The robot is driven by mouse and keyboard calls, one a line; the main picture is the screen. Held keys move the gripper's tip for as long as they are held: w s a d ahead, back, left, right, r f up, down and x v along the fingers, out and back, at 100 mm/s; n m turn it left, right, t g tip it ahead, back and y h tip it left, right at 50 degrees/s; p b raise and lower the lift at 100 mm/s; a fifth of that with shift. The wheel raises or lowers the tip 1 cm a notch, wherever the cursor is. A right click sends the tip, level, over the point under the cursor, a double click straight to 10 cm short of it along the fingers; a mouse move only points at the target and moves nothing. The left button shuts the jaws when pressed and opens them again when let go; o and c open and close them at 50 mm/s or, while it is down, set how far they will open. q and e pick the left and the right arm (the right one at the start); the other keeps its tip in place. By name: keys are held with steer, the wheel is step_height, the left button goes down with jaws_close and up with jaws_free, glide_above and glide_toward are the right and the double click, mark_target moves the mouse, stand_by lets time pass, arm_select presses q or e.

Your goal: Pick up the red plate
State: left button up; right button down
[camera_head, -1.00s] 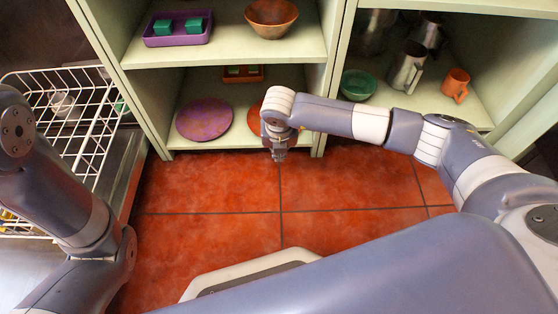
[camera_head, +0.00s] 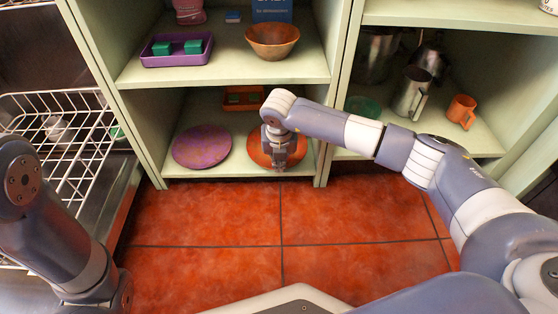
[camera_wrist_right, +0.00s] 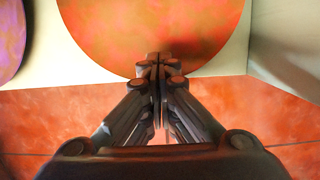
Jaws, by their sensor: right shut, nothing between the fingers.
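The red plate (camera_head: 258,149) is an orange-red disc lying flat on the lower shelf of the left cabinet. My right gripper (camera_head: 280,168) is in front of it and hides part of it in the head view. In the right wrist view the plate (camera_wrist_right: 150,30) fills the top middle, and my right gripper (camera_wrist_right: 160,62) is shut and empty with its fingertips over the plate's near edge. I cannot tell whether they touch it. My left arm shows at the left of the head view, but its gripper is outside the picture.
A purple plate (camera_head: 202,147) lies left of the red one. An orange tray (camera_head: 243,98) sits behind. The upper shelf (camera_head: 225,78) overhangs, with a purple tray (camera_head: 160,58) and wooden bowl (camera_head: 272,41). A divider (camera_head: 331,140) stands close right. A white rack (camera_head: 85,125) is at left.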

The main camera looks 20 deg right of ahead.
steer(key=shift+f, duration=0.1)
steer(key=s+a+p, duration=0.1)
steer(key=s+p, duration=0.4)
steer(key=shift+s+a, duration=0.3)
steer(key=shift+s, duration=0.1)
